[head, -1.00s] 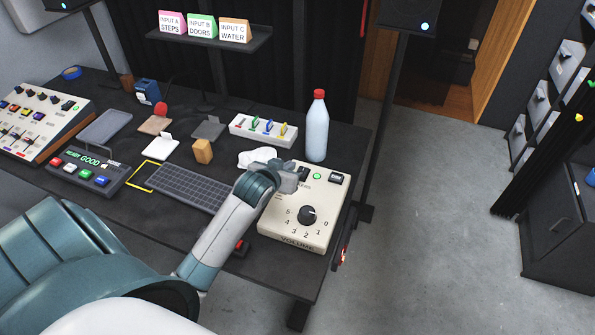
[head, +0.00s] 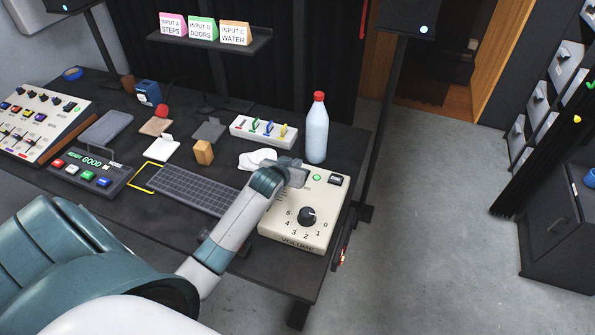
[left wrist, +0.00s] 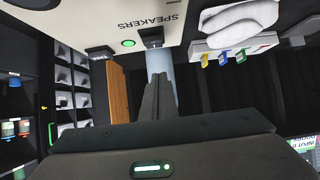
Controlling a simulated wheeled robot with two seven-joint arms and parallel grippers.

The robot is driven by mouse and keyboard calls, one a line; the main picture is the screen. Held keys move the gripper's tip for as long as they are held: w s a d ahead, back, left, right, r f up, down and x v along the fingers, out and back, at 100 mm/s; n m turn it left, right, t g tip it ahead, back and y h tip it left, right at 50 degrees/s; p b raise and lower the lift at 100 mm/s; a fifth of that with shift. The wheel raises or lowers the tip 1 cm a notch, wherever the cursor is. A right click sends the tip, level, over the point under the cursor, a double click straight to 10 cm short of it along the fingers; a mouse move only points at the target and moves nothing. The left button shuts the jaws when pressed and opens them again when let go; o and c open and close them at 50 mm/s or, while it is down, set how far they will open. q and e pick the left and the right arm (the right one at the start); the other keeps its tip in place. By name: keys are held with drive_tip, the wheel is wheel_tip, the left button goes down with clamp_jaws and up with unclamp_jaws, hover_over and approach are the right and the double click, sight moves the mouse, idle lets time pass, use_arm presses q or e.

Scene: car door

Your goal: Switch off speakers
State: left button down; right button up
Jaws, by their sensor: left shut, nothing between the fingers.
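The cream control box (head: 290,232) with a large black volume knob (head: 307,216) stands at the table's right end. Its top edge carries a lit green light (head: 317,177) and a dark switch (head: 335,179). In the left wrist view the panel is upside down, with the word SPEAKERS (left wrist: 150,21) beside a black switch (left wrist: 152,37) and the green light (left wrist: 128,43). My left gripper (head: 301,176) is shut and empty over the box's upper left, hiding part of the panel there. Its fingertips (left wrist: 159,78) point toward the SPEAKERS switch; contact is not visible. My right gripper is not in view.
A keyboard (head: 190,188) lies left of my arm. A speaker (head: 407,19) with a blue-white light stands behind. Open floor lies to the right.

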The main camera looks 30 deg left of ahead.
use_arm(q)
drive_tip(key=x, duration=0.3)
drive_tip(key=shift+w+f+p, duration=0.1)
drive_tip(key=shift+w+p, duration=0.1)
drive_tip(key=shift+p, duration=0.1)
drive_tip(key=shift+s+f+p, duration=0.25)
drive_tip(key=shift+f, duration=0.35)
drive_tip(key=shift+s+f+p, duration=0.25)
drive_tip(key=shift+f, duration=0.3)
drive_tip(key=shift+s+d+f, duration=0.15)
drive_tip(key=shift+s+f, duration=0.1)
drive_tip(key=shift+f, duration=0.5)
drive_tip(key=shift+s+d+f+t+b, duration=0.1)
drive_tip(key=shift+s+f+t+b, duration=0.1)
drive_tip(key=shift+f+b, duration=0.3)
drive_tip(key=shift+s+f+t+b, duration=0.1)
drive_tip(key=shift+f+t+b, duration=0.15)
drive_tip(key=shift+b, duration=0.4)
drive_tip(key=shift+r+p, duration=0.3)
drive_tip(key=shift+p, duration=0.05)
drive_tip(key=shift+w+r+p, duration=0.1)
drive_tip(key=shift+r+p, duration=0.75)
drive_tip(key=shift+p, duration=0.05)
